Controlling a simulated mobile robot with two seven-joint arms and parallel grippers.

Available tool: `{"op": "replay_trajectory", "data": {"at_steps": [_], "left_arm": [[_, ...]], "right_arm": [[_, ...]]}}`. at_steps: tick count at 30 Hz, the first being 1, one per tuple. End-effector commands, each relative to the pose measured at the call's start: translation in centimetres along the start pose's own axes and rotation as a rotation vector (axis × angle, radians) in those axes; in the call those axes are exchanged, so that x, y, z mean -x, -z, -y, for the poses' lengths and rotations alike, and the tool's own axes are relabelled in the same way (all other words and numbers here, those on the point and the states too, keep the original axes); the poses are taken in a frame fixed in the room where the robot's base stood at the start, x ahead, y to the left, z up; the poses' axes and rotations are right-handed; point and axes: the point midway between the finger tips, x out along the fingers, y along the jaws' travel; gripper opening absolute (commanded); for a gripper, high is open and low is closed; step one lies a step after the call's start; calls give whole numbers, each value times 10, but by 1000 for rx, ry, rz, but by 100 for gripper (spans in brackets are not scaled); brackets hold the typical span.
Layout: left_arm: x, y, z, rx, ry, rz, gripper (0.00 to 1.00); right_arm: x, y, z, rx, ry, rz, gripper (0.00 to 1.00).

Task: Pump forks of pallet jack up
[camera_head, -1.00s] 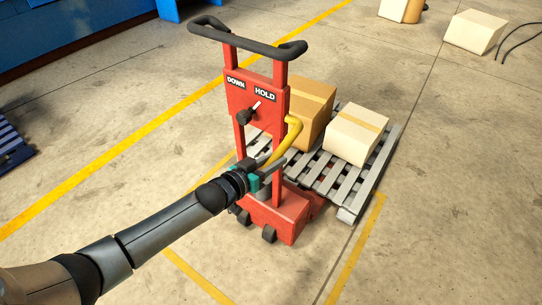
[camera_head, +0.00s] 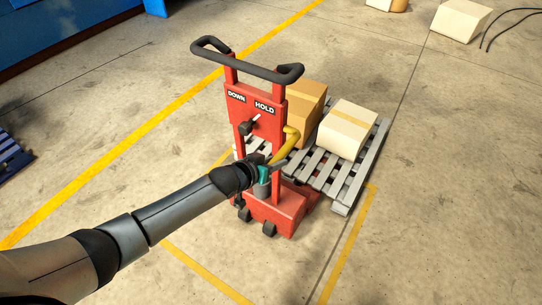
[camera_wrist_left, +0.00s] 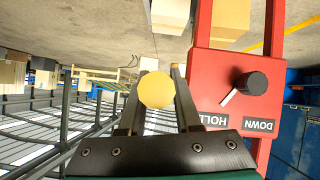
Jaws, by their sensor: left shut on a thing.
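The red pallet jack (camera_head: 257,106) stands upright with a black handlebar (camera_head: 250,68) on top. Its front panel carries DOWN and HOLD labels and a black selector knob (camera_head: 245,128), whose white pointer is turned toward HOLD; the knob also shows in the left wrist view (camera_wrist_left: 252,84). A yellow pump lever (camera_head: 286,148) curves down on the right side of the jack. My left gripper (camera_head: 276,166) is shut on the yellow lever, whose round end (camera_wrist_left: 156,89) shows between the fingers in the left wrist view. The forks are mostly hidden under the pallet. My right gripper is out of view.
A grey slatted pallet (camera_head: 345,187) sits behind the jack, bearing a brown box (camera_head: 308,92) and a cream box (camera_head: 347,130). Yellow floor lines (camera_head: 347,245) run around it. More boxes (camera_head: 461,19) and a black cable (camera_head: 505,20) lie at the back right. Open concrete surrounds the jack.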

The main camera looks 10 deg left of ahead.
Motion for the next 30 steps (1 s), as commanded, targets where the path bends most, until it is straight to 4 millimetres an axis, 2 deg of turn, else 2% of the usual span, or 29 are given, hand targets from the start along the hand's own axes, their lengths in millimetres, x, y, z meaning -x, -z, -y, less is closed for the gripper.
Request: {"op": "replay_trajectory", "data": {"at_steps": [1,3,12,21,30], "left_arm": [[4,8,-3,2,4,24,0],[6,13,-5,4,10,58,0],[11,32,-10,18,37,208,0],[13,48,-13,31,60,339,0],[14,54,-14,37,72,408,0]], "right_arm": [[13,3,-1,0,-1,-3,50],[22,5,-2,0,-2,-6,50],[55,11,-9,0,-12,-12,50],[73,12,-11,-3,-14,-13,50],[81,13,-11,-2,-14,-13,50]]}}
